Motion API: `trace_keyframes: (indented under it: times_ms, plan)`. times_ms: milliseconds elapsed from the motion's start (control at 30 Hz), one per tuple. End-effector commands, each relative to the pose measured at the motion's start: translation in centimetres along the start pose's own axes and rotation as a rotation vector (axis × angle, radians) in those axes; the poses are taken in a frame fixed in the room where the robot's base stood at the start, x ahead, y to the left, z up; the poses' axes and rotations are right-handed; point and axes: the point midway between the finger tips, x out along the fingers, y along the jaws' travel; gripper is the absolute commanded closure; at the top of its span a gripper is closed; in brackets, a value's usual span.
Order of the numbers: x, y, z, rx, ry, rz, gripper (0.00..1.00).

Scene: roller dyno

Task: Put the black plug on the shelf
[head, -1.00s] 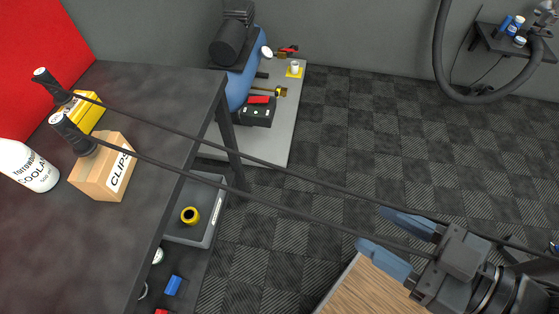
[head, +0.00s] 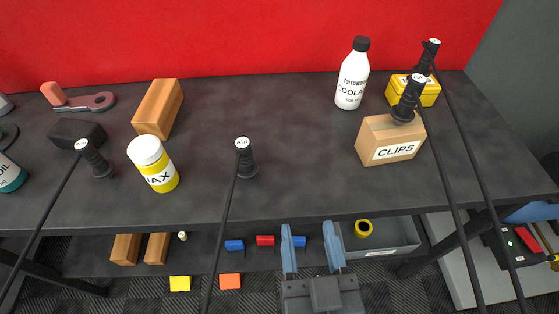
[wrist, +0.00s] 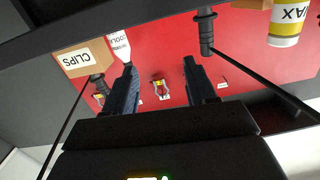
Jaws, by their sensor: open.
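Several black plug-like handles with light tops and long dark cables stand about the workbench (head: 290,190). One black handle (head: 243,158) stands at the middle, one (head: 95,158) at the left, one (head: 408,98) at the clips box and one (head: 428,58) by the yellow box. I cannot tell which is the task's black plug. The lower shelf (head: 205,258) runs beneath the bench top. My gripper (head: 309,228) is open and empty in front of the bench's front edge. In the wrist view my gripper (wrist: 160,72) has its fingers apart, and a black handle (wrist: 206,32) shows beyond them.
A clips box (head: 390,140), coolant bottle (head: 352,75), wax jar (head: 153,165), wooden block (head: 158,108) and black block (head: 76,133) stand on the bench. A grey bin (head: 390,240) and small coloured blocks lie below. Long cables slant down past the front edge.

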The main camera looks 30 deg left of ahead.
Motion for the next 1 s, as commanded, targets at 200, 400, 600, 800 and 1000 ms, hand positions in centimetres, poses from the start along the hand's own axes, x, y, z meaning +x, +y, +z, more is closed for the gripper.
trace_keyframes:
  times_ms: [200, 400, 600, 800, 1000]
  plan:
    - [5.9, -5.8, -1.8, -0.046, 0.043, -0.128, 0.44]
    - [7.8, -7.9, -2.6, -0.065, 0.054, -0.168, 0.44]
    - [9.5, -8.3, -2.8, -0.066, 0.055, -0.17, 0.44]
    - [11.3, -8.4, -2.9, -0.066, 0.054, -0.169, 0.44]
    - [14.1, -8.8, -3.0, -0.067, 0.054, -0.169, 0.44]
